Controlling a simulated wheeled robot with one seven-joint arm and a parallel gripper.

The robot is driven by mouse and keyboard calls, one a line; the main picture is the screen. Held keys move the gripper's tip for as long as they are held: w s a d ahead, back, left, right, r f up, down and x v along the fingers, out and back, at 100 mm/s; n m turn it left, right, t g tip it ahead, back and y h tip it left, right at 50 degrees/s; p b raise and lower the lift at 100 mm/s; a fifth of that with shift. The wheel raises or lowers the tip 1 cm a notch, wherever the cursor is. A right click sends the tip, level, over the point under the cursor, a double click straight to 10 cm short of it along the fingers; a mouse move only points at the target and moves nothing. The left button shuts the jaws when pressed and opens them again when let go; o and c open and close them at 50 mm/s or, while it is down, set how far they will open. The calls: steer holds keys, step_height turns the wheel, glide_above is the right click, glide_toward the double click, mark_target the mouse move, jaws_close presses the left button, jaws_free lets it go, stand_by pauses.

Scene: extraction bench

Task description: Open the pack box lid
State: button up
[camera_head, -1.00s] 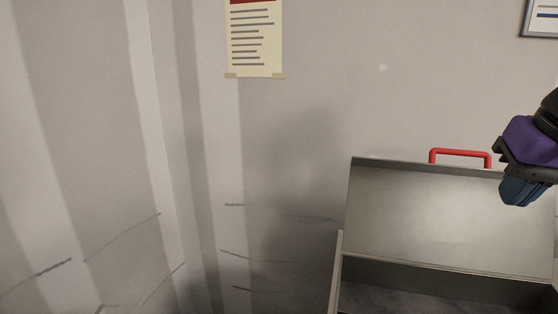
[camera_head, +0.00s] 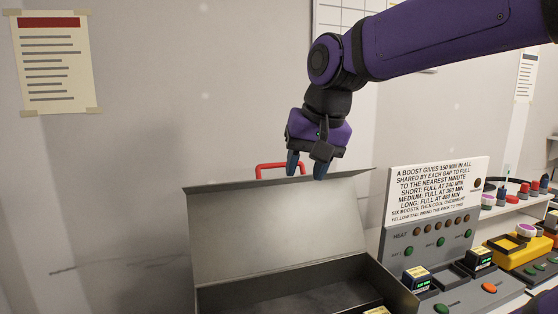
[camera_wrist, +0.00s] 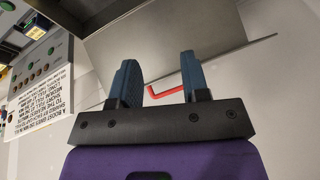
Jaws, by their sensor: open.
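The grey metal pack box (camera_head: 408,296) stands with its lid (camera_head: 275,232) raised and tilted back toward the wall. A red handle (camera_head: 265,171) is on the lid's top edge; part of it is hidden behind my gripper. My gripper (camera_head: 306,172) is open and empty, fingers down, at the lid's top edge near the handle's right side. In the wrist view the red handle (camera_wrist: 166,91) shows between the two blue fingers (camera_wrist: 158,78), beyond them the lid (camera_wrist: 165,45). I cannot tell whether a finger touches the lid.
A control panel (camera_head: 430,240) with a printed sign (camera_head: 437,190) stands right of the box. A yellow device (camera_head: 520,257) and a shelf of small coloured items (camera_head: 515,196) are farther right. The wall behind holds a notice (camera_head: 55,62). Space left of the box looks clear.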

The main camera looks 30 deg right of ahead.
steer(key=w+d+r+m+g, duration=0.1)
steer(key=w+d+m, duration=0.35)
steer(key=w, duration=0.35)
steer(key=w+d+r+m+g, duration=0.1)
steer(key=w+d+r+m, duration=0.15)
steer(key=w+m, duration=0.4)
steer(key=w+d+r+m+g, duration=0.1)
steer(key=w+d+m, duration=0.3)
steer(key=w, duration=0.4)
steer(key=shift+h, duration=0.4)
steer(key=f, duration=0.3)
steer(key=w+f, duration=0.1)
steer(key=f, duration=0.6)
steer(key=shift+w+d+f, duration=0.1)
steer(key=shift+w+d, duration=0.05)
steer(key=shift+d, duration=0.05)
steer(key=shift+c, duration=0.3)
jaws_close()
